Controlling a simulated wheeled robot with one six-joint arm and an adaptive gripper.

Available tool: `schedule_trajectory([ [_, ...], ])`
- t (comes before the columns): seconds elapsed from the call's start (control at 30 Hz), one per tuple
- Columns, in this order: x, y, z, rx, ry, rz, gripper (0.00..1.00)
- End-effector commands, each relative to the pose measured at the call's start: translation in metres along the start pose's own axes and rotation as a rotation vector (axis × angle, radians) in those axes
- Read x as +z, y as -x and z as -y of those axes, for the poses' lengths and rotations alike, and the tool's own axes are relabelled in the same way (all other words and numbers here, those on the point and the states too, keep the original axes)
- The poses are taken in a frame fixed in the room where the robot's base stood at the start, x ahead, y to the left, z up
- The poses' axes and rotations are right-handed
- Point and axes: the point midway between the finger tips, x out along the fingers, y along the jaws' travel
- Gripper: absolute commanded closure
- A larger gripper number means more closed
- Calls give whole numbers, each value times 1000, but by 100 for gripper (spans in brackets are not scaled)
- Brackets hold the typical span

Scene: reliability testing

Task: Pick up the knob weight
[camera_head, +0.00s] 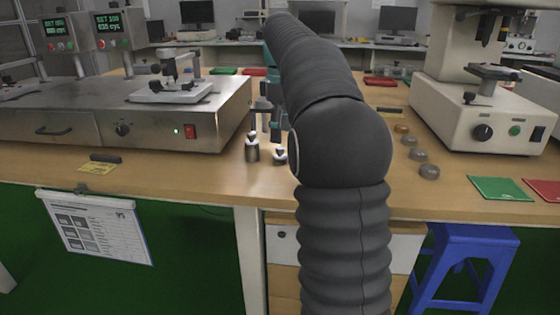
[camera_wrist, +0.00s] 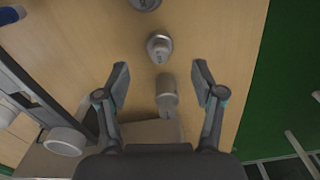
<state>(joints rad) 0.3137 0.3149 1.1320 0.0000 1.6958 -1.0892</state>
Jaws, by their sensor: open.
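Two small metal weights stand upright on the wooden table by the steel machine: a taller cylinder (camera_head: 252,152) and a shorter piece with a knob-like top (camera_head: 280,156), partly hidden by my arm. In the wrist view, a cylinder (camera_wrist: 167,92) lies between my fingers in the picture, and a round knobbed weight (camera_wrist: 159,48) shows just beyond the fingertips. I cannot tell for certain which one is the knob weight. My gripper (camera_wrist: 161,72) is open and empty, pointing down above the weights. In the head view my gripper (camera_head: 265,112) is partly hidden by my arm.
The steel machine (camera_head: 180,120) stands close on the left. Several small discs (camera_head: 418,155) lie to the right, before a cream-coloured instrument (camera_head: 470,115). A green mat (camera_head: 500,188) lies near the front edge. Another round metal piece (camera_wrist: 145,4) shows at the wrist view's top.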

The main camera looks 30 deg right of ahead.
Motion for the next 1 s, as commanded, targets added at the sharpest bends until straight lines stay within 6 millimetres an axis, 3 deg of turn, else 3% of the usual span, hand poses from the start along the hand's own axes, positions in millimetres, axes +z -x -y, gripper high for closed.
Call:
schedule_trajectory([
  [0.17,0,-10,0,-1,0,0,32],
  [0.5,-2,-52,0,0,0,0,32],
  [0.8,-2,-56,0,1,0,-1,32],
  [0.83,-2,-56,0,1,0,-1,34],
  [1.0,-2,-56,-1,1,0,-1,77],
])
